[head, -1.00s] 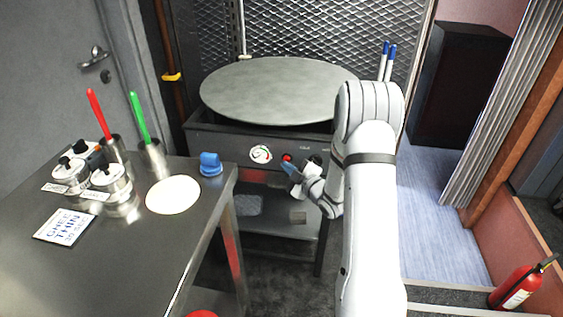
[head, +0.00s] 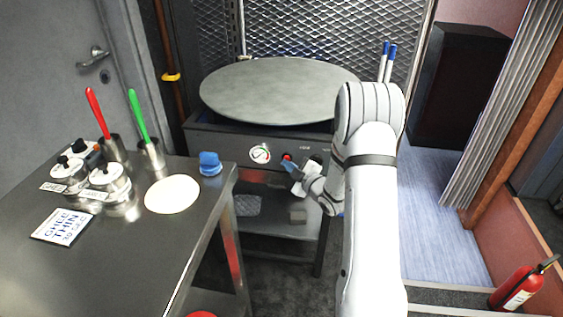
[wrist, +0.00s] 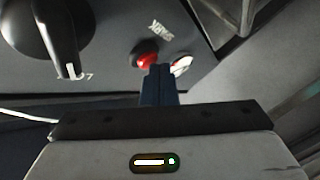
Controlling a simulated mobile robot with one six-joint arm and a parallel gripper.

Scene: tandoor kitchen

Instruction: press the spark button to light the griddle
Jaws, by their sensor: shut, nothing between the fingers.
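The round grey griddle (head: 275,90) sits on a dark stand with a front control panel (head: 228,142). The red spark button (head: 287,157) is on that panel. In the wrist view the red button (wrist: 146,56) lies just beyond my fingertips, beside the word SPARK. My gripper (head: 288,166) is shut and empty, its blue fingers pointing at the panel. In the wrist view my fingers (wrist: 159,72) overlap the button's lower right edge; I cannot tell whether they touch it. A black knob (wrist: 60,28) is left of the button there. No flame shows.
The steel table (head: 150,245) at left holds a blue object (head: 210,164), jars and a pale disc (head: 173,194). A fire extinguisher (head: 518,287) stands at the lower right.

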